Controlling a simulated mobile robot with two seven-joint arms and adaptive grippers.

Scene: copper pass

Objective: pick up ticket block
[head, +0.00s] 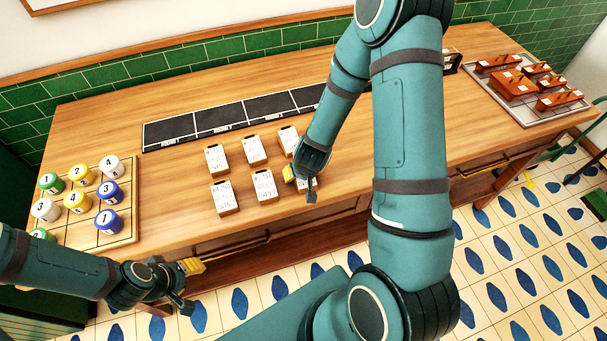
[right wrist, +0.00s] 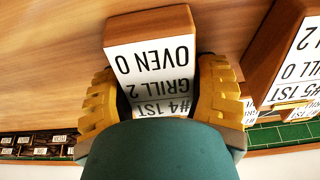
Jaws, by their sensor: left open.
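Several ticket blocks with white printed faces stand in two rows on the wooden counter. The far row has blocks at left (head: 216,159), middle (head: 254,150) and right (head: 288,140). The near row has blocks at left (head: 223,197) and middle (head: 264,186). My right gripper (head: 303,183) is at the near row's right block, partly hiding it. In the right wrist view that block (right wrist: 150,60), marked #4 1ST, GRILL 2, OVEN 0, lies between the yellow fingers; whether both press on it is unclear. My left gripper (head: 192,284) is open and empty, off the counter's front edge.
Numbered coloured jars (head: 80,202) stand in a wooden rack at left. A dark panelled strip (head: 245,112) lies behind the blocks. A tray (head: 520,108) with red-brown pieces is at right. Another block (right wrist: 285,60) stands close beside the gripped spot in the wrist view.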

